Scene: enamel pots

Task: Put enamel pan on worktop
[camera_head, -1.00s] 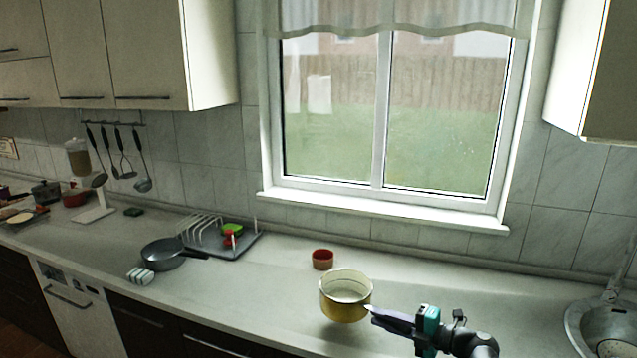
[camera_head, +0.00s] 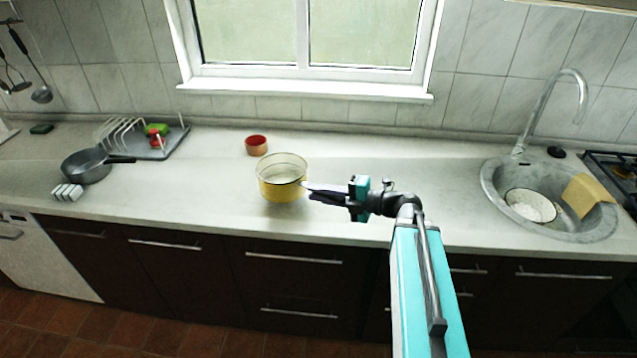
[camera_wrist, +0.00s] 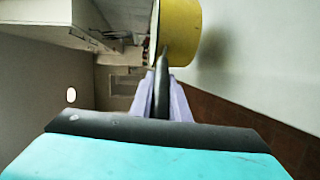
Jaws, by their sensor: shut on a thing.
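The enamel pan (camera_head: 281,189) is yellow outside with a pale inside and stands upright over the middle of the pale worktop (camera_head: 222,213). My gripper (camera_head: 314,195) is to its right, shut on the pan's handle. In the wrist view the dark handle runs between my gripper's fingers (camera_wrist: 162,88) to the yellow pan (camera_wrist: 182,35), at the top of the picture. I cannot tell whether the pan's base touches the worktop or hangs just above it.
A small red-brown bowl (camera_head: 256,145) stands behind the pan. A grey frying pan (camera_head: 86,166) and a dish rack (camera_head: 172,145) are at the left. The sink (camera_head: 490,180) at the right holds a white bowl (camera_head: 530,207). The worktop left of the pan is clear.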

